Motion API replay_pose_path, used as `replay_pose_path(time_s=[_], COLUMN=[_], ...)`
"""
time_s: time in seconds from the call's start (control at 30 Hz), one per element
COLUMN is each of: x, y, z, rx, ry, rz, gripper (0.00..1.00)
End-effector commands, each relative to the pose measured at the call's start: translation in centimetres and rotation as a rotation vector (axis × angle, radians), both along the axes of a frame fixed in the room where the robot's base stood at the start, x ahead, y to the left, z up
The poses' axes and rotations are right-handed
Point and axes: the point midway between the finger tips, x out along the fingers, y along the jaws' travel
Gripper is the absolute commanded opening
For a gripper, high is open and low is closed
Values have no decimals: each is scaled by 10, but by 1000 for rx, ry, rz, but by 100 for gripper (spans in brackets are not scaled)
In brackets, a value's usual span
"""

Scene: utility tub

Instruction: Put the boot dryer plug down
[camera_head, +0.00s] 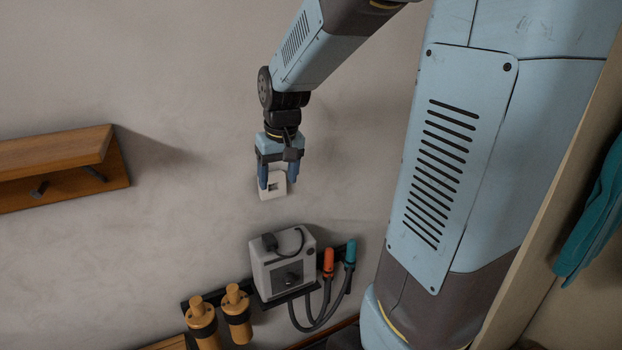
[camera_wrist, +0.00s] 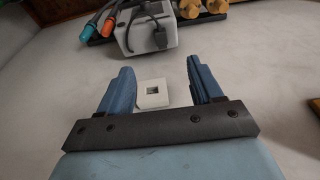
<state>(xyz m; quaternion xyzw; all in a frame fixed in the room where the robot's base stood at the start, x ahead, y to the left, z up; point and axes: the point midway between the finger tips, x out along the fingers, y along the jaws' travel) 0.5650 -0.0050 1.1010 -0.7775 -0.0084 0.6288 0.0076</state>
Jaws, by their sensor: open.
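The boot dryer plug (camera_head: 269,242) is a small black block with a black cord. It rests on the top of the boot dryer (camera_head: 284,267), a pale grey box low on the wall. My gripper (camera_head: 279,183) is open and empty, pointing down, above the dryer and apart from the plug. A white wall socket (camera_head: 273,193) with a square opening lies behind my fingers. In the wrist view, the socket (camera_wrist: 152,100) shows between my open fingers (camera_wrist: 160,65), with nothing held. The dryer (camera_wrist: 148,36) is farther off there.
Orange and teal nozzles (camera_head: 328,262) on grey hoses stand right of the dryer. Yellow-brown cylinders (camera_head: 236,312) hang at its left. A wooden shelf with pegs (camera_head: 60,165) is on the wall at left. The wall around my gripper is clear.

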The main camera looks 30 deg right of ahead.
Motion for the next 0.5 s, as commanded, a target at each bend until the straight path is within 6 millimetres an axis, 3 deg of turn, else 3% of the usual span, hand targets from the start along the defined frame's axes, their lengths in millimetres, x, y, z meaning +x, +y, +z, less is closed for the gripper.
replay_pose_path(time_s=[0.2,0.5], x=[-51,-122], y=[0,0], z=[37,66], rx=[0,-9], ry=[-87,-200], rz=[-1,-1], gripper=[65,65])
